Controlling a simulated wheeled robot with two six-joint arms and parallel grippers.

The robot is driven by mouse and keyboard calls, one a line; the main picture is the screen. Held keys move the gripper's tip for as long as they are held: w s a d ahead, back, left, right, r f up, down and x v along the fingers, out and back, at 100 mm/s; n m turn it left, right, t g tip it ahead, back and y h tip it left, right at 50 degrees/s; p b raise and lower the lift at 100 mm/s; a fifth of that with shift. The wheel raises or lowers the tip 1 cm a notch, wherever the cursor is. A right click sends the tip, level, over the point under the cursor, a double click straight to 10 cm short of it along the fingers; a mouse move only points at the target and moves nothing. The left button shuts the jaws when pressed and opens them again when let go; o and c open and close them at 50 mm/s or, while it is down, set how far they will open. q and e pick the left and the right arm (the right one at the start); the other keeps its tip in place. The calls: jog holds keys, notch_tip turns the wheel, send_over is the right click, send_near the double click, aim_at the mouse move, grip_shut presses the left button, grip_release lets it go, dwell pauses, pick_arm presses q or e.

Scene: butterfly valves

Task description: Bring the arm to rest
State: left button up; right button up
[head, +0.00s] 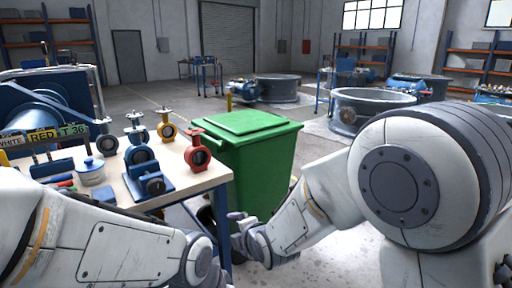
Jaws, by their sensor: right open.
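My right arm reaches in from the right, bent at the elbow. My right gripper (238,228) hangs low in front of the green bin, close to the front right corner of the workbench. It is open, and I see nothing between its fingers. My left arm crosses the bottom left in front of the bench; its gripper is not in view.
A green lidded wheelie bin (262,165) stands right beside the bench. Large grey rings (372,100) lie farther back. Open floor (345,250) shows under my right arm.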

pick_arm(q)
jog(key=shift+s+d+r+m+g, duration=0.15)
jog(key=shift+s+m, duration=0.05)
jog(key=shift+s, duration=0.4)
jog(key=shift+s+d+r+m+g, duration=0.1)
jog(key=shift+s+d+m+g, duration=0.1)
jog(key=shift+s, duration=0.35)
pick_arm(e)
jog(key=shift+w+a+r+n+t+y, duration=0.2)
jog(key=shift+a+r+n, duration=0.05)
jog(key=shift+a+n, duration=0.4)
jog(key=shift+w+a+r+n+t+y, duration=0.2)
jog(key=shift+a+r+n, duration=0.1)
jog(key=shift+a+n, duration=0.3)
jog(key=shift+w+a+r+n+t+y, duration=0.2)
jog(key=shift+a+r+n, duration=0.05)
jog(key=shift+a+n, duration=0.4)
pick_arm(q)
jog(key=shift+a, duration=0.1)
